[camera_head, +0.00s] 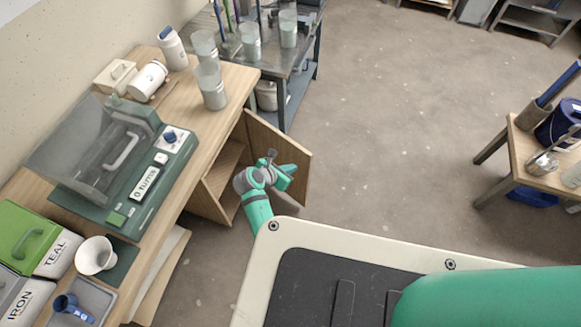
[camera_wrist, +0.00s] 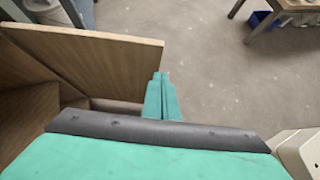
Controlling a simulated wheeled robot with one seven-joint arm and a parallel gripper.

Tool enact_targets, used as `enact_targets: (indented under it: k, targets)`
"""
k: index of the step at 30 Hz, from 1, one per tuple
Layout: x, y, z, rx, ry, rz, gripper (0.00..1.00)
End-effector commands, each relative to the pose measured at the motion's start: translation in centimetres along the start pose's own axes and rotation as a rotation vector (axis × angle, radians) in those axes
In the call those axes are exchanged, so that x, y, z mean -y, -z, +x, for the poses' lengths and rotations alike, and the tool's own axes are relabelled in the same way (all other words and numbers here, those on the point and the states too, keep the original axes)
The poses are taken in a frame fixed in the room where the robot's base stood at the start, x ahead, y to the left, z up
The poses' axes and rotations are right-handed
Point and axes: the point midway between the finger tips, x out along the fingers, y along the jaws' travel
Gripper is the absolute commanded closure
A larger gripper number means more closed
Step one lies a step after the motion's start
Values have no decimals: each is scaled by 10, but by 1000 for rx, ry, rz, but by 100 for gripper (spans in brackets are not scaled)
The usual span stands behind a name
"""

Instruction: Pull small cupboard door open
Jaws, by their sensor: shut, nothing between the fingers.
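The small wooden cupboard (camera_head: 213,190) sits under the left workbench. Its door (camera_head: 262,135) stands swung well out from the cupboard, hinged at the far side, with its inner face toward me. In the wrist view the door (camera_wrist: 105,55) fills the upper left, with the dark cupboard interior below it. My gripper (camera_head: 288,170) is on the inner side of the door, near its free edge. In the wrist view its green fingers (camera_wrist: 161,97) are together and empty, close beside the door's right end. I cannot tell whether they touch it. The handle is not visible.
A scale (camera_head: 135,170), glaze boxes and jars stand on the workbench above the cupboard. A metal table (camera_head: 290,65) with glaze buckets stands behind the door. A wooden stool-height table (camera_head: 530,155) is at the right. The floor between is clear.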

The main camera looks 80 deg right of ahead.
Motion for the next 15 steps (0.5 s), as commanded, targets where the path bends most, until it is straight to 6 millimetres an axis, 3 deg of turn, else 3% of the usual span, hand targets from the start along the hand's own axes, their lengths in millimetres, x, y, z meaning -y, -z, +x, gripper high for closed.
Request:
enact_targets:
  k: [11,15]
  targets:
    - [0,-1,71,0,2,1,100]
    - [0,-17,84,2,0,4,100]
